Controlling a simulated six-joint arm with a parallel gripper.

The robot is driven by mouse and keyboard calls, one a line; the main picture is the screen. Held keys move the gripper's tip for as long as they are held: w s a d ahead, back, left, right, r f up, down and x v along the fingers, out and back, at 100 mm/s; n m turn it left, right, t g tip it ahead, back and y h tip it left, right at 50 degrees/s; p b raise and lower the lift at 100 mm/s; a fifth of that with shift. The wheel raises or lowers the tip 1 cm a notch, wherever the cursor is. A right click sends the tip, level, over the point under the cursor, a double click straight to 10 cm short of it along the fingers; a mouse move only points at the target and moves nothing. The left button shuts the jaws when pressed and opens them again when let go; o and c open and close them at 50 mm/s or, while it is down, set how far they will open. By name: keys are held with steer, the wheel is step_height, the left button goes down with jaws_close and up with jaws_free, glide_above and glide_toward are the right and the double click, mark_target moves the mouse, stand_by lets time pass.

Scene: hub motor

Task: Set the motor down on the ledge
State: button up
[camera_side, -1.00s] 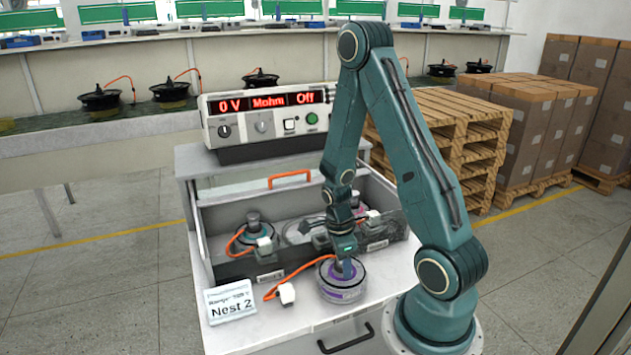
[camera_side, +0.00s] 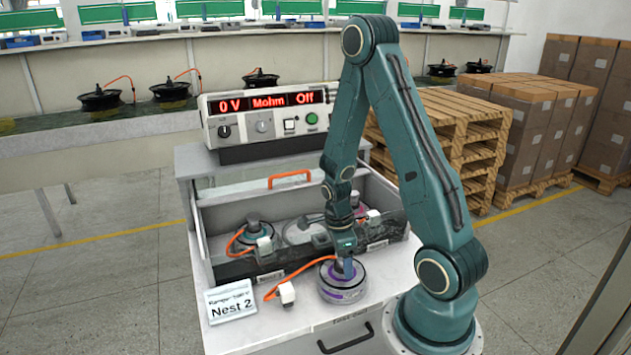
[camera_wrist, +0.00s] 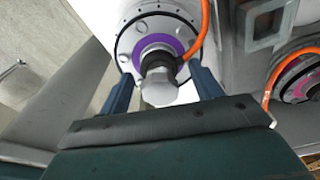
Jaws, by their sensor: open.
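The motor (camera_side: 342,287) is a grey disc with a purple ring and an orange cable ending in a white connector (camera_side: 286,293). It rests flat on the white ledge (camera_side: 245,338) in front of the nest box. In the wrist view the motor (camera_wrist: 127,43) shows its purple centre and a pale shaft between my jaws. My gripper (camera_side: 345,268) is right above the motor, pointing down. In the wrist view its two blue fingers (camera_wrist: 163,85) stand apart, one on each side of the shaft, with a gap visible around it.
Behind the ledge is an open box (camera_side: 262,278) with other motors (camera_side: 253,236) in nests. A tester (camera_side: 268,114) reads "0 V, Mohm, Off". A "Nest 2" card (camera_side: 231,302) stands at the ledge's left. The ledge between card and motor holds the cable.

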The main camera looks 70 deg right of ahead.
steer(key=shift+w+a+r, duration=0.15)
steer(key=shift+w+r, duration=0.05)
steer(key=shift+r, duration=1.6)
steer(key=shift+w+a+r, duration=0.1)
steer(key=shift+w+r, duration=0.05)
steer(key=shift+r, duration=1.7)
steer(key=shift+w+a+r, duration=0.15)
steer(key=shift+w+r, duration=0.05)
steer(key=shift+r, duration=1.6)
steer(key=shift+w+a+r+n, duration=0.15)
steer(key=shift+a+r+n, duration=0.1)
steer(key=shift+r+n, duration=0.15)
steer(key=s+a+r+n+t, duration=0.2)
steer(key=a+r+n, duration=0.6)
steer(key=n, duration=0.6)
steer(key=s+a+r+n+t, duration=0.3)
steer(key=a+r+n, duration=0.5)
steer(key=n, duration=0.6)
steer(key=shift+s+a+r+t+y, duration=0.3)
steer(key=shift+r+t+y, duration=0.15)
steer(key=shift+t, duration=0.45)
